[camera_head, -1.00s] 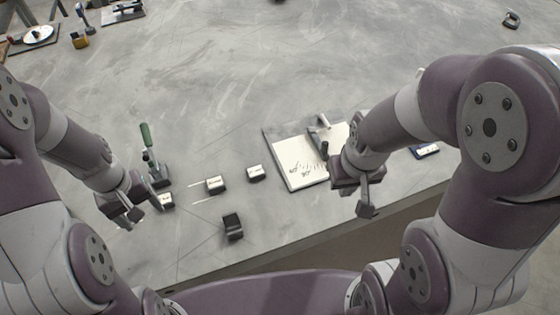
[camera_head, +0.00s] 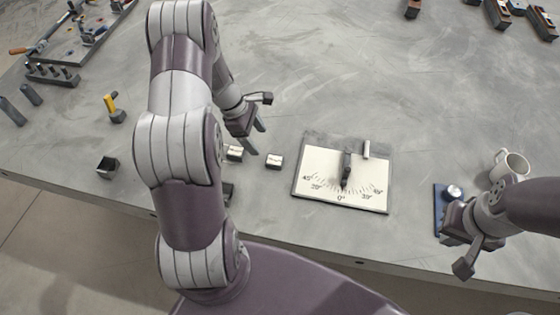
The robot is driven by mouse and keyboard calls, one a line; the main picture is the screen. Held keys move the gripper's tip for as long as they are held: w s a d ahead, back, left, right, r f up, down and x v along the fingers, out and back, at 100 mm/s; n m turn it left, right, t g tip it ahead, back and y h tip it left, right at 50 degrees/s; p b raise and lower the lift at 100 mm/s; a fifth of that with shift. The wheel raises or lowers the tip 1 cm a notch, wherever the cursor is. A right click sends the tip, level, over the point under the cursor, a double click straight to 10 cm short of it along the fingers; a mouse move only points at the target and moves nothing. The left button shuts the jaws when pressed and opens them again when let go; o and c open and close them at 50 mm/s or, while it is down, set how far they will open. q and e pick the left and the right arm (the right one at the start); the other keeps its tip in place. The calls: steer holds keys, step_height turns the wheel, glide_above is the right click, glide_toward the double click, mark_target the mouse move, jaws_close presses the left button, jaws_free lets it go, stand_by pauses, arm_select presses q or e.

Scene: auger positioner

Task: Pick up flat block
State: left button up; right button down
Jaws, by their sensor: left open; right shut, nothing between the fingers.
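Two small blocks with white tops, the left one (camera_head: 235,153) and the right one (camera_head: 274,161), lie on the grey table left of the dial board. A dark block (camera_head: 229,191) shows partly behind my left arm. I cannot tell which of these is the flat block. My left gripper (camera_head: 262,122) is open and empty, above and behind the two white-topped blocks, apart from them. My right gripper (camera_head: 464,262) is shut and empty near the table's front edge at the right.
A white dial board (camera_head: 318,192) with a dark pointer lies at the middle. A blue plate (camera_head: 440,206) with a round knob and a white mug (camera_head: 511,163) stand at the right. An open dark box (camera_head: 107,166) and a yellow-handled tool (camera_head: 112,107) are at left.

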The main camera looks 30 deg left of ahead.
mark_target(275, 160)
arm_select(q)
steer(key=x, duration=0.5)
steer(key=p+x, duration=0.1)
steer(key=x, duration=0.4)
steer(key=shift+w+d+f, duration=0.25)
steer(key=shift+d, duration=0.05)
jaws_close()
steer(key=shift+r, duration=0.15)
